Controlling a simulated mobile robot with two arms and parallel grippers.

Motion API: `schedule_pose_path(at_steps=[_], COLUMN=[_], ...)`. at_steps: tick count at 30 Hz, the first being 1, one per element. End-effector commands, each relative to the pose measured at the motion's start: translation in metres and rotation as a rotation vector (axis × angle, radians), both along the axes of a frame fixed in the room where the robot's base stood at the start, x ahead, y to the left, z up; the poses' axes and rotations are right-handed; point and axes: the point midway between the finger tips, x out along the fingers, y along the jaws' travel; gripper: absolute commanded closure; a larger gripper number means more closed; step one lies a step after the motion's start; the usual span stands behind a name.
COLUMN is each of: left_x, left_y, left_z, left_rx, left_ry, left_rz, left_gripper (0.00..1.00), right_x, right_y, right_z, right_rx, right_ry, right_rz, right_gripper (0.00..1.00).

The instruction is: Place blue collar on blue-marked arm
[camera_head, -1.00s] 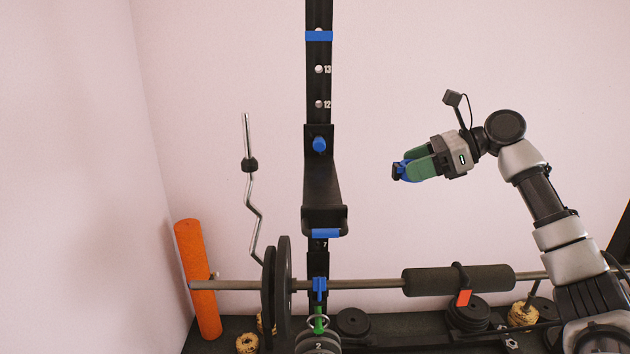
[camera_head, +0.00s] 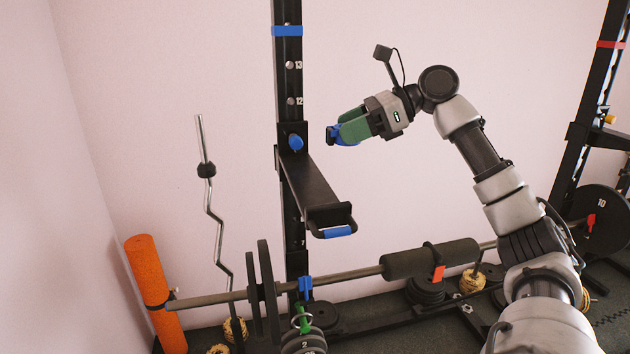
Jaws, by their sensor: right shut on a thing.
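My right gripper (camera_head: 346,130) has green fingers shut on a small blue and black piece, the blue collar (camera_head: 334,136). The fingers hide part of it. It is held in the air to the right of the black upright (camera_head: 288,80), above the blue-marked arm. This black arm (camera_head: 308,185) juts forward from the upright, with a blue band (camera_head: 338,231) at its front end and a blue knob (camera_head: 296,142) at its mount. The collar and arm look apart; I cannot tell the depth between them. My left gripper is not in view.
Below the arm, a barbell (camera_head: 340,276) with dark plates and a black pad runs across. A blue clip (camera_head: 305,286) shows near the upright. An orange roller (camera_head: 147,270) and a bent bar (camera_head: 211,210) stand left. A second upright (camera_head: 590,110) stands right.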

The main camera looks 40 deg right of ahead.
Motion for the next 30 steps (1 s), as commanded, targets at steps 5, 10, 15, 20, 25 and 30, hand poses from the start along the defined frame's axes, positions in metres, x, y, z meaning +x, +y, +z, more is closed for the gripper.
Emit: schedule_pose_path(at_steps=[5,10,15,20,25,30], left_x=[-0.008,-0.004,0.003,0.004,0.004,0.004], left_y=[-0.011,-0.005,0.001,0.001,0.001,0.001], left_z=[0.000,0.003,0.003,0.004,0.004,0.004], left_rx=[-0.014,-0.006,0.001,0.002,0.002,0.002], left_ry=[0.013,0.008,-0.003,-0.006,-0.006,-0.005], left_rz=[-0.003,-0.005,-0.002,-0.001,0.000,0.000], left_gripper=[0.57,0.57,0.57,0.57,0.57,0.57], right_x=[0.010,0.015,0.016,0.016,0.016,0.016], right_y=[0.039,0.058,0.062,0.061,0.061,0.061], right_z=[-0.024,-0.034,-0.046,-0.067,-0.077,-0.077], right_rx=[0.000,0.002,0.002,0.005,0.001,0.000], right_ry=[0.002,0.001,0.003,0.003,0.000,-0.001], right_rz=[0.005,0.001,0.001,0.001,0.000,-0.001], right_gripper=[0.72,0.72,0.72,0.72,0.72,0.72])
